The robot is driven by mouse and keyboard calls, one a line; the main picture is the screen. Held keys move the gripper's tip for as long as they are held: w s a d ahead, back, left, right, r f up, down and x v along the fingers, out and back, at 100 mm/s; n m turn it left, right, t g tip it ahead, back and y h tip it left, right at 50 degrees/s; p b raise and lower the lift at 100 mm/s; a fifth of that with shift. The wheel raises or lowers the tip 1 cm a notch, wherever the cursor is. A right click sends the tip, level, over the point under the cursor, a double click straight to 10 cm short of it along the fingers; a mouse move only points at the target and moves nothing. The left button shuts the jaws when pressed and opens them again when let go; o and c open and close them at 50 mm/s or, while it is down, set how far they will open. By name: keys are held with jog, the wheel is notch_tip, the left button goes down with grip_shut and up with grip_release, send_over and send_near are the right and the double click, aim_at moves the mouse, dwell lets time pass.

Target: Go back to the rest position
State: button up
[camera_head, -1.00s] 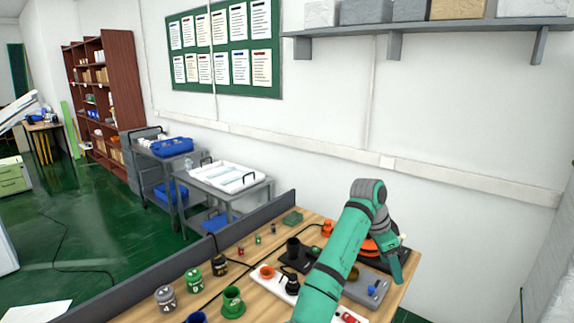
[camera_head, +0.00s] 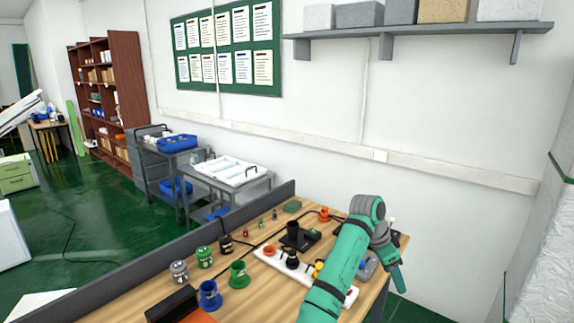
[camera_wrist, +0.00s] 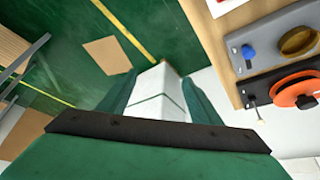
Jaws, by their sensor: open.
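My green arm (camera_head: 345,255) reaches over the right part of the wooden table (camera_head: 140,305) and bends down at its far end, past the table's right side. My gripper (camera_wrist: 158,88) shows in the wrist view with its two green fingers apart. A pale, box-like thing shows between and beyond them; it looks lower down and apart from the fingers.
Coloured pots, including a blue one (camera_head: 209,296) and a green one (camera_head: 239,275), stand on the table beside a white board (camera_head: 272,262). In the wrist view, an orange disc (camera_wrist: 297,90) lies at right. A grey partition (camera_head: 250,216) edges the table. Green floor lies left.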

jog(key=s+d+f+n+t+h, duration=0.2)
jog(key=s+f+n, duration=0.15)
jog(key=f, duration=0.85)
jog(key=s+d+f+n+t+h, duration=0.15)
jog(key=s+f, duration=0.25)
jog(key=f, duration=0.7)
jog(key=s+a+f+n+t, duration=0.5)
jog(key=s+a+f+n, duration=0.25)
jog(key=s+f, duration=0.45)
jog(key=s+a+r+n+t+y, duration=0.2)
jog(key=s+a+y, duration=0.1)
jog(key=s+a, duration=0.7)
jog(key=s+a+r+n+t+y, duration=0.1)
jog(key=s+a+n+t+y, duration=0.15)
jog(key=s+a, duration=0.65)
jog(key=s+a+r+t+y, duration=0.1)
jog(key=s+a+r, duration=0.3)
jog(key=s+r, duration=0.3)
jog(key=s+a+r+y, duration=0.2)
jog(key=s+a+r, duration=0.1)
jog(key=s+r, duration=0.5)
jog(key=shift+s+a+r+t, duration=0.15)
jog(key=shift+s+a+t, duration=0.25)
jog(key=shift+s, duration=0.25)
